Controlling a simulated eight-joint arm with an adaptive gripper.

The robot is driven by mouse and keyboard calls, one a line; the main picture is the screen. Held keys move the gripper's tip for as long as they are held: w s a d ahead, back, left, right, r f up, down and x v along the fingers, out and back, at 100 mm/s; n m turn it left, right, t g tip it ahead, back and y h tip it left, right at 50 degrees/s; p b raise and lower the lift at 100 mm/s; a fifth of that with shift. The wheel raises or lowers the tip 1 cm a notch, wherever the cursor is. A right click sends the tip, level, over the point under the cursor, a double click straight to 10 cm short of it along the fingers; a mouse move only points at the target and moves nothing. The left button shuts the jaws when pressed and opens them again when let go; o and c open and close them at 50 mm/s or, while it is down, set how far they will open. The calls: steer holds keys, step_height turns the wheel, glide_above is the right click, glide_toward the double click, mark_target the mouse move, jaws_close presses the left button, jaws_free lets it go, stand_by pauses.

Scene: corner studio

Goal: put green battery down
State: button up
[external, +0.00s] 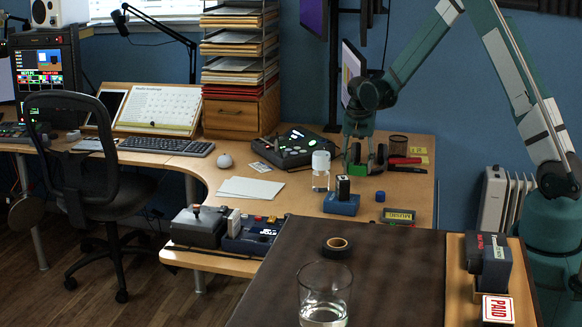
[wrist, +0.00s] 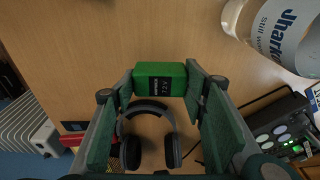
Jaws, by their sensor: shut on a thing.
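The green battery (external: 358,169) is between the fingers of my gripper (external: 363,152), over the right part of the wooden desk (external: 270,205). In the wrist view the battery (wrist: 160,72) shows its green top and a black label reading 7.2V. My gripper (wrist: 160,82) is shut on it, one finger on each side. In the external view the battery is at or just above the desk surface; I cannot tell whether it touches.
Dark headphones (wrist: 150,135) lie close by. A clear bottle with a white cap (external: 320,172) stands to the left in the external view; its label (wrist: 275,30) shows in the wrist view. A blue charger with a black battery (external: 342,203) is in front. A mixer (external: 300,146) lies behind left.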

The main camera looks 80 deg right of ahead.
mark_target(357, 174)
steer(key=shift+f+b, duration=0.3)
steer(key=shift+f, duration=1.5)
steer(key=shift+f, duration=0.15)
steer(key=o, duration=1)
steer(key=shift+a+r+p, duration=0.25)
steer(key=shift+r+p, duration=0.05)
steer(key=shift+r, duration=1.75)
steer(key=shift+a+r+p, duration=0.2)
steer(key=shift+r+p, duration=0.1)
steer(key=shift+r, duration=1.75)
steer(key=shift+a+r+p, duration=0.25)
steer(key=shift+r+p, duration=0.05)
steer(key=shift+r, duration=1.75)
